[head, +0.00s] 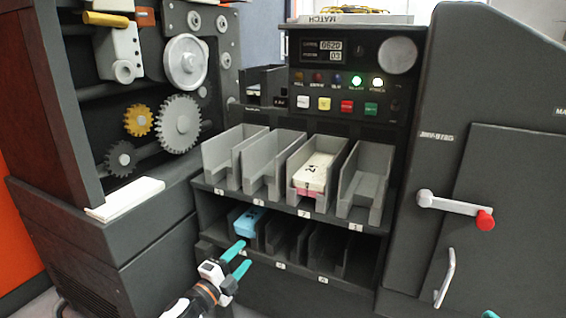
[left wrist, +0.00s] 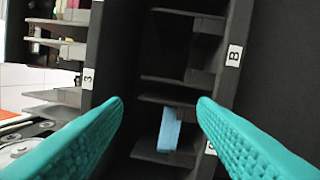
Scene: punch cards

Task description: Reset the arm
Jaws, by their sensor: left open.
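My left gripper (head: 238,260) is in front of the lower row of bins in the head view, open, with teal fingers apart and nothing between them. Its fingers also fill the sides of the left wrist view (left wrist: 160,105). A blue card stack (head: 247,221) lies in the lower left bin, just beyond the fingertips; in the left wrist view a blue piece (left wrist: 169,132) shows farther off between the fingers. A small teal tip (head: 490,314) shows at the bottom right edge of the head view, too little to tell my right gripper's state.
The upper row has several grey bins (head: 262,178); one holds a white and pink card stack (head: 314,175). The other lower bins (head: 325,245) look empty. A crank with a red knob (head: 485,220) juts out at right. Gears (head: 180,122) stand at left.

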